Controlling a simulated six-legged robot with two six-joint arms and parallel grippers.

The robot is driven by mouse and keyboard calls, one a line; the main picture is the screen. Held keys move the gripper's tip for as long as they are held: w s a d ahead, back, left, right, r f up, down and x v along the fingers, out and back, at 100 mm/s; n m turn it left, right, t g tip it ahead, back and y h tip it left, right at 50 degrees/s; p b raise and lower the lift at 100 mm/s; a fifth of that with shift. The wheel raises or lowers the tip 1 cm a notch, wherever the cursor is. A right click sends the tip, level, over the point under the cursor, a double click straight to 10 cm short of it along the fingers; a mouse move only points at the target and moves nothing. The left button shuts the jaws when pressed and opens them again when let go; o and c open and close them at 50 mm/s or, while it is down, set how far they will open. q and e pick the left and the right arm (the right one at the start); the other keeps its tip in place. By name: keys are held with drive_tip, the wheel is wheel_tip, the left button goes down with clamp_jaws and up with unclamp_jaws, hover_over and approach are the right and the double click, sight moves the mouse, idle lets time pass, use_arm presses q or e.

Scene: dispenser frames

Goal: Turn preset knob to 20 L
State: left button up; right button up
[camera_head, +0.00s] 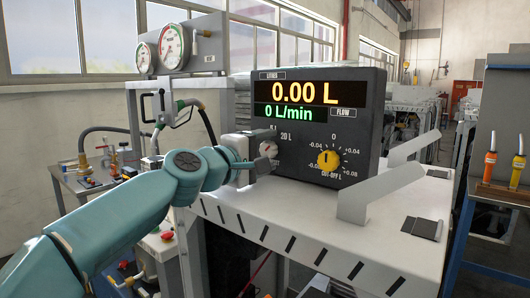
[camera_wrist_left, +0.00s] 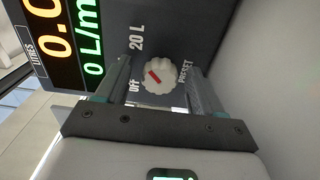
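The preset knob (camera_wrist_left: 163,75) is round and white with a red pointer mark, on the dark dispenser panel (camera_head: 350,125). In the wrist view it sits between the two fingers of my left gripper (camera_wrist_left: 158,80), with gaps on both sides. The gripper is open. The red mark points to the upper left of that view, between the "Off" and "20 L" labels; the finger hides part of the scale there. In the head view my left gripper (camera_head: 262,158) partly covers the knob (camera_head: 268,149). My right gripper is out of view.
The display (camera_head: 305,92) reads 0.00 L and 0 L/min. A yellow cut-off knob (camera_head: 328,160) is right of the preset knob. Pale angled brackets (camera_head: 375,190) stand on the white bench (camera_head: 300,215). Gauges (camera_head: 172,42) and a nozzle (camera_head: 180,112) are at the left.

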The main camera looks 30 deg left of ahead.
use_arm(q)
drive_tip(key=s+a+b, duration=0.1)
drive_tip(key=s+b, duration=0.1)
drive_tip(key=s, duration=1.4)
drive_tip(key=shift+s+a+b, duration=0.15)
drive_tip(key=shift+b, duration=0.2)
